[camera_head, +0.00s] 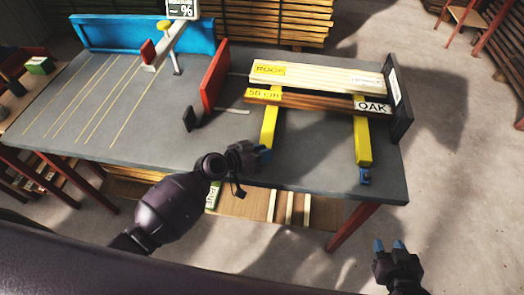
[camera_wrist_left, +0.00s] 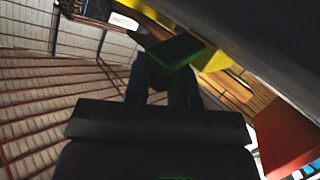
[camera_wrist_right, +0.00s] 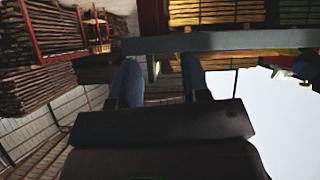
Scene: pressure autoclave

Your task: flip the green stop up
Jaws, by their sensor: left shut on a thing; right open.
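The green stop (camera_wrist_left: 175,52) shows in the left wrist view as a dark green block between the fingertips of my left gripper (camera_wrist_left: 168,72). That gripper is shut on it. In the head view my left gripper (camera_head: 264,153) is at the near end of the left yellow bar (camera_head: 268,128), and it hides the green stop. I cannot tell the stop's exact tilt. My right gripper (camera_head: 390,246) is open and empty, in front of the table, off its near right corner. In the right wrist view its fingers (camera_wrist_right: 160,82) are apart with nothing between them.
A blue stop (camera_head: 364,175) is on the near end of the right yellow bar (camera_head: 362,138). Wooden boards (camera_head: 318,77) lie across both bars, between a red plate (camera_head: 216,78) and a black plate (camera_head: 398,97). The grey table (camera_head: 110,125) is mostly clear at left.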

